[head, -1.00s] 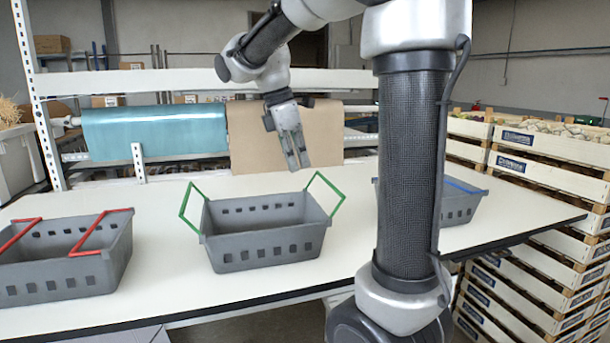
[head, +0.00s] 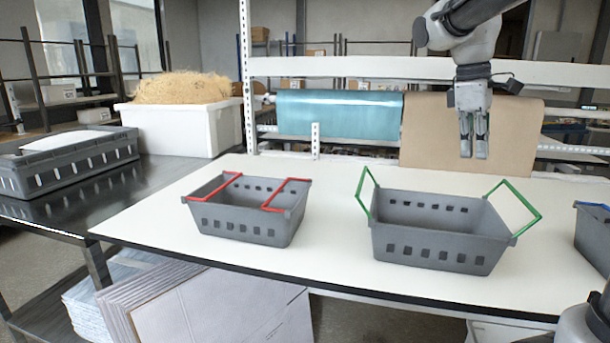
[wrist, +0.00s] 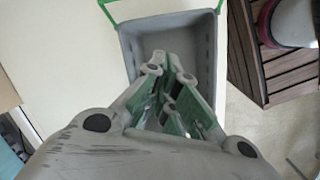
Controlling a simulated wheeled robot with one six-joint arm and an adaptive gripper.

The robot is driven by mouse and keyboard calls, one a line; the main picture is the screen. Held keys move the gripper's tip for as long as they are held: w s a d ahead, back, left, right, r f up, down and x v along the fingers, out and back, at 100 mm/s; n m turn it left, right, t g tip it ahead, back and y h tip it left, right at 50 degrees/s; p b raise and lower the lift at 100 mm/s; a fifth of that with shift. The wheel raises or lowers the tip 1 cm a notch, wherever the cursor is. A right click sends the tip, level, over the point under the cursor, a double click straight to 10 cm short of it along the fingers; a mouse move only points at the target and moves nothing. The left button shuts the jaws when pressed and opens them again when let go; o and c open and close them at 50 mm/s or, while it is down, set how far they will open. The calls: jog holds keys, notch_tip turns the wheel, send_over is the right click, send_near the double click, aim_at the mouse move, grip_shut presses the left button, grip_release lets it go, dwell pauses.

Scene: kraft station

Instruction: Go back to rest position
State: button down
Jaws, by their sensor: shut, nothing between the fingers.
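My gripper (head: 473,154) hangs in the air in the head view, pointing down, above and behind the crate with green handles (head: 440,228). Its fingers are together with nothing between them. In the wrist view my gripper (wrist: 172,100) shows over the grey floor of a crate (wrist: 205,48) with a green handle at the top of the picture. The crate in the head view looks empty, with its green handles swung outward.
A crate with red handles (head: 250,210) stands left on the white table (head: 330,240). Part of another crate with blue (head: 592,232) shows at the right edge. Rolls of teal film (head: 340,116) and brown paper (head: 425,130) hang behind. A white bin (head: 180,128) stands on the dark side table.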

jog(key=s+f+m+t+y, duration=0.1)
jog(key=s+f+m, duration=0.3)
jog(key=s, duration=0.5)
jog(key=s+f+m+t+y, duration=0.1)
jog(key=s+f+m+t, duration=0.2)
jog(key=s, duration=0.7)
notch_tip(320, 180, down, 2)
jog(key=shift+s+a+f+m, duration=0.15)
jog(key=shift+a+m, duration=0.1)
jog(key=shift+m, duration=0.95)
